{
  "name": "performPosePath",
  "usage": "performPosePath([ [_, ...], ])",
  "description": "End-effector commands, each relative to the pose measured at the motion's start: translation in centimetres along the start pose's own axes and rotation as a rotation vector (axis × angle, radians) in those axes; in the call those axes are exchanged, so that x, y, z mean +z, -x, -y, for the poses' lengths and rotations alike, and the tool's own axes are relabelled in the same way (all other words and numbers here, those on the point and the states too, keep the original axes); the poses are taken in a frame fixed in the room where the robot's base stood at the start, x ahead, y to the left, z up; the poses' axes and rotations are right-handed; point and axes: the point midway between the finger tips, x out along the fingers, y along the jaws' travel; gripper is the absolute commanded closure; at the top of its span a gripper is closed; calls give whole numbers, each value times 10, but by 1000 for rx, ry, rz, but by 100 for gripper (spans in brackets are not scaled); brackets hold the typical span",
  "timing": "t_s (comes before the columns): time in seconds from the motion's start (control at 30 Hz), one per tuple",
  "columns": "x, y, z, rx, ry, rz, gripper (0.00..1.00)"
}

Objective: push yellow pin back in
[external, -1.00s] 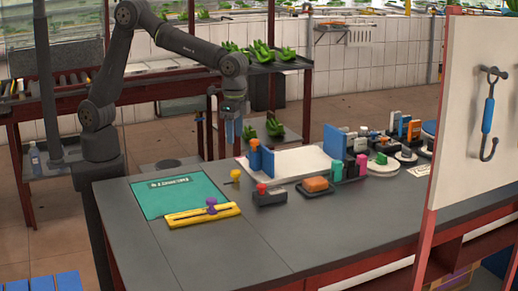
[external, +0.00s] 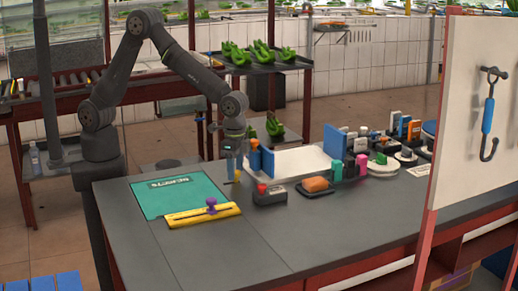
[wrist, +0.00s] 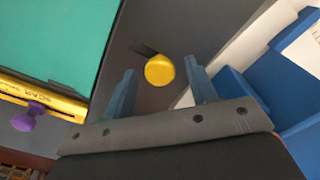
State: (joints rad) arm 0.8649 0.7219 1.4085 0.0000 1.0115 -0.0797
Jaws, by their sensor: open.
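The yellow pin (wrist: 159,70) shows a round yellow head in the wrist view, between and slightly beyond my two fingertips. My gripper (wrist: 160,74) is open, with one blue finger on each side of the head and a gap to both. In the external view my gripper (external: 233,177) points down at the pin, and the fingers mostly cover it; a bit of yellow (external: 238,177) shows beside them. A dark piece lies beside the head in the wrist view. I cannot tell how far the pin stands out.
A teal mat (external: 178,191) and a yellow slide bar (external: 203,215) with a purple knob (external: 211,204) lie left. A blue upright block (external: 267,162) and white tray (external: 300,161) stand close right. A dark box with a red button (external: 262,188) is in front.

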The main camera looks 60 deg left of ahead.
Motion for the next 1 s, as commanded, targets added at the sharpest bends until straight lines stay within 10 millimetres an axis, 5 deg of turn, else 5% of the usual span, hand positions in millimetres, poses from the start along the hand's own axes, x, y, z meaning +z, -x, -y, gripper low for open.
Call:
performPosePath([
  [0.03,0,0,0,0,0,0,54],
  [0.27,0,0,0,0,0,0,99],
  [0.3,0,0,0,0,0,0,100],
  [0.93,25,1,-26,2,0,1,100],
  [0.97,25,1,-26,3,0,2,64],
  [1.0,25,1,-26,2,-1,2,56],
])
